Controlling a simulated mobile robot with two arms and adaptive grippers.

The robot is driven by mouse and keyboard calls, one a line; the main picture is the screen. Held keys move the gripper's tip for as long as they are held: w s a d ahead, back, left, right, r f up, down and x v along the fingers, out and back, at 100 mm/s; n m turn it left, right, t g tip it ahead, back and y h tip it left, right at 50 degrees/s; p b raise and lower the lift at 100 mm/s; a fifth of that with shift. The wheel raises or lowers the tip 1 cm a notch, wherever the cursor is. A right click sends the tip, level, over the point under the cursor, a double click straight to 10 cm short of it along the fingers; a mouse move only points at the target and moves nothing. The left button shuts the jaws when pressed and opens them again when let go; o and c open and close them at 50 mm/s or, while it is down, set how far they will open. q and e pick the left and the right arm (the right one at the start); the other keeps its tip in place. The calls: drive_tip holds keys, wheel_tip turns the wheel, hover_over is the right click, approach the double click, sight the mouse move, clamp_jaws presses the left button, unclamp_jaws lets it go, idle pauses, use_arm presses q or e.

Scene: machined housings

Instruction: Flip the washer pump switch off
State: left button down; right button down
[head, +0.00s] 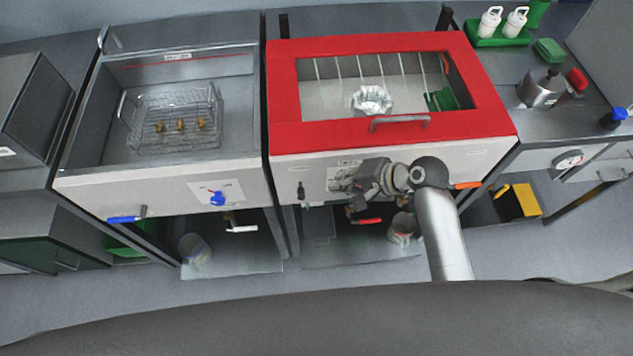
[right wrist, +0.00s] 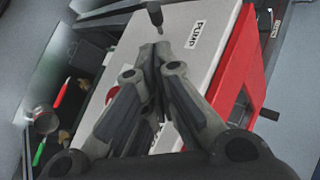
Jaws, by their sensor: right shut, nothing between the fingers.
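The washer (head: 390,135) has a red lid frame and a pale front panel, seen in the head view. A black switch lever (head: 301,190) sits at the left of this panel. In the right wrist view a dark lever (right wrist: 155,12) stands beside a label reading PUMP (right wrist: 198,33). My right gripper (head: 338,182) is in front of the panel, to the right of the lever, hiding part of a label. Its fingers are shut and empty, with the tips (right wrist: 155,48) pointing toward the lever and a small gap apparent. My left gripper is not in view.
The lid handle (head: 400,122) is above my right gripper. A red-handled valve (head: 367,220) and a bucket (head: 403,228) are below the panel. An orange handle (head: 467,185) is at right. A basket tank (head: 160,180) stands to the left.

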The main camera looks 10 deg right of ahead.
sight(301, 191)
drive_tip(key=p+x, duration=0.1)
drive_tip(key=x, duration=0.8)
drive_tip(key=shift+a+f, duration=0.25)
drive_tip(key=shift+w, duration=0.15)
